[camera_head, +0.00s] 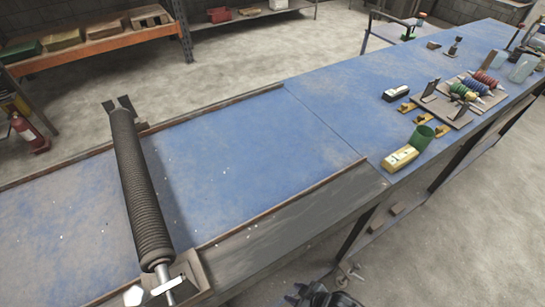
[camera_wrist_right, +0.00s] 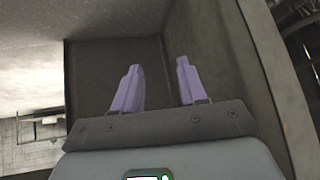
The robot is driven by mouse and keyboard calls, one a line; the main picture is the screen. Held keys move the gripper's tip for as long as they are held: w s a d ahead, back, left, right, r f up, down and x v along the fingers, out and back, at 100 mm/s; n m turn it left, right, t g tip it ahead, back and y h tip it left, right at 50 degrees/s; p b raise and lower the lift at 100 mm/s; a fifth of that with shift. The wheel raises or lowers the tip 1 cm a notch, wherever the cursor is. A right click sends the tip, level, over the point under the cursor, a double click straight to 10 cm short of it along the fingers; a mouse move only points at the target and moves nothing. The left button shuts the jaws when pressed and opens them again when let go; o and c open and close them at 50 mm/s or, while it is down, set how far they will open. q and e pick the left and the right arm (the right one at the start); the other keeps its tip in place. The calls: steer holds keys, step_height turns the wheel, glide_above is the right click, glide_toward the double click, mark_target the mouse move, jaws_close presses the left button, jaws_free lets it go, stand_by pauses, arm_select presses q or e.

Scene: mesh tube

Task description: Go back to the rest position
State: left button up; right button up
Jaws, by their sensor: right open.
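My right gripper (camera_head: 320,296) shows as a dark shape at the bottom edge of the head view, in front of the blue table and apart from it. In the right wrist view its two purple fingers (camera_wrist_right: 158,75) are spread with nothing between them. A dark grey surface lies behind the fingers. My left gripper is not in view.
The long blue table (camera_head: 250,170) runs from lower left to upper right. A ribbed roller (camera_head: 143,190) lies across it at the left. The table's middle is clear.

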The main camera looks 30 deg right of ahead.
arm_select(q)
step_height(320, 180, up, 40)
steer(key=p, duration=3.9)
arm_select(e)
steer(key=s+d+r+m+g+h, duration=0.1)
steer(key=s+d+r+g+h, duration=0.1)
steer(key=r, duration=2.6)
steer(key=s+d+r+m+g+h, duration=0.1)
steer(key=s+d+r+g, duration=0.1)
steer(key=r, duration=2.6)
arm_select(q)
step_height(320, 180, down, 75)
steer(key=b, duration=7.5)
arm_select(e)
step_height(320, 180, down, 75)
steer(key=shift+s+r, duration=0.2)
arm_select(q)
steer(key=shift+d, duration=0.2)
